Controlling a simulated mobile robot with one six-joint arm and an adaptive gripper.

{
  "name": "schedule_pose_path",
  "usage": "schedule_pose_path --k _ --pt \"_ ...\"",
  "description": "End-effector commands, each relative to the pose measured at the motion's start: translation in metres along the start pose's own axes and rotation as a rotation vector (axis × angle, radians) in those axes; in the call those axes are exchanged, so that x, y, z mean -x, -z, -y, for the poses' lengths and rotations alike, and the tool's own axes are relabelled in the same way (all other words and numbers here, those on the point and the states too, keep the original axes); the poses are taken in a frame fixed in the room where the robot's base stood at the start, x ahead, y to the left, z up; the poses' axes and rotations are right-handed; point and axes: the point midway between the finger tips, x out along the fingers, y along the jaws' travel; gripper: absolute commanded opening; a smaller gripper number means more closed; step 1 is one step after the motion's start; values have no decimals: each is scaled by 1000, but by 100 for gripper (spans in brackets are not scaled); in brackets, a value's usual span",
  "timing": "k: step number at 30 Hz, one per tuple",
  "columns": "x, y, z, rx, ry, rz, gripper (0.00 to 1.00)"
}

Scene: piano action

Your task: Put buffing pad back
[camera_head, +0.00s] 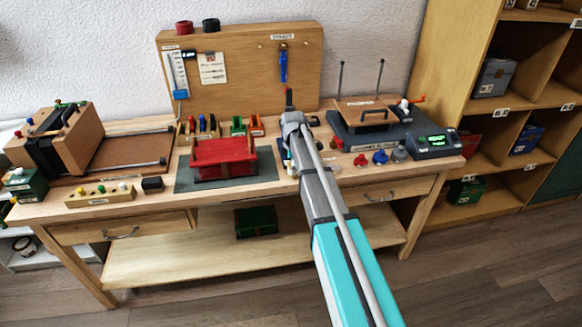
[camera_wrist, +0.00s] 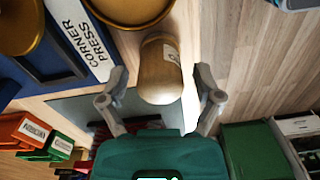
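My gripper (camera_wrist: 160,102) is open, its two grey fingers spread wide. In the wrist view, a tan rounded cylinder (camera_wrist: 160,82) with a small white label shows between the fingers, with a gap on each side. The label is too small to read, so I cannot tell whether this is the buffing pad. In the head view, my gripper (camera_head: 292,122) is over the bench, right of the red tray-like piece (camera_head: 222,160). My arm hides much of what lies below it there, and no buffing pad can be made out for sure.
The corner press (camera_head: 350,128) stands right of my arm, with red and blue knobs (camera_head: 380,157) before it. A grey mat (camera_head: 262,172) lies under the red piece. Orange and green blocks (camera_head: 257,125) stand behind it. A pegboard (camera_head: 240,75) rises at the back.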

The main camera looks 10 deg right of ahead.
Motion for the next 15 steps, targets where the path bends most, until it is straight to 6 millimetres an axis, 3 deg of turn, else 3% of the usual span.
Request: schedule_pose_path --k 15 --pt "4 0 0 0 0 0 87"
